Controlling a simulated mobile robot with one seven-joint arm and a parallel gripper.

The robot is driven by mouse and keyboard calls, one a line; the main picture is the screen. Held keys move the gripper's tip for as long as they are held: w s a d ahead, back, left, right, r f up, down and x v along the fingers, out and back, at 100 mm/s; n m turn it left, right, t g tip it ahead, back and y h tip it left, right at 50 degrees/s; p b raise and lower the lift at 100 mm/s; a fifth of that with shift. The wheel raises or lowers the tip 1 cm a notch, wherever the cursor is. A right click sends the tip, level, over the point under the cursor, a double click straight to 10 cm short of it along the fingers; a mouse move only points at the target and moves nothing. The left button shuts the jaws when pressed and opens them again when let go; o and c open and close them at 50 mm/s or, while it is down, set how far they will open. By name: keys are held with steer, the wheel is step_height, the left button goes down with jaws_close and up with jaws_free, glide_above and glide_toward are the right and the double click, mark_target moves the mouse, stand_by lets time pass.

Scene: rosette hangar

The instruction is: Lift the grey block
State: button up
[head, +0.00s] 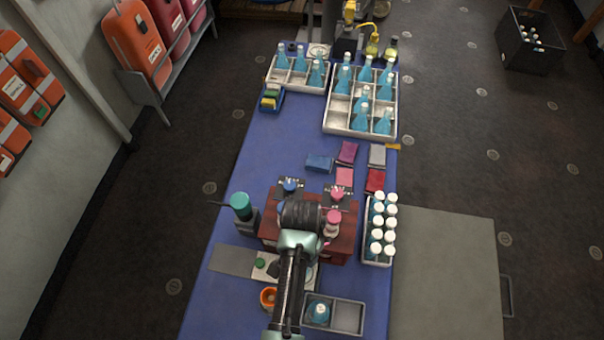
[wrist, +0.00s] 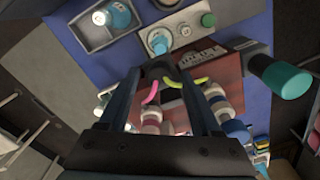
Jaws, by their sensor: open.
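The grey block (head: 377,155) lies on the blue table top in the head view, right of the purple block (head: 347,152) and just behind the red block (head: 375,180). My gripper (wrist: 160,75) is open in the wrist view, its two dark fingers apart. In the head view my arm hangs over the dark red wooden stand (head: 268,228), well in front of the grey block. The fingertips are hidden there. The grey block does not show in the wrist view.
A pink block (head: 344,177) and a blue block (head: 319,163) lie near the grey one. A rack of white-capped bottles (head: 368,240) stands in front of it. A tray of blue flasks (head: 344,124) stands behind. The table's right edge is close.

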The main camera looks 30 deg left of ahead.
steer(key=shift+r, duration=0.1)
step_height(320, 180, up, 7)
steer(key=p, duration=0.7)
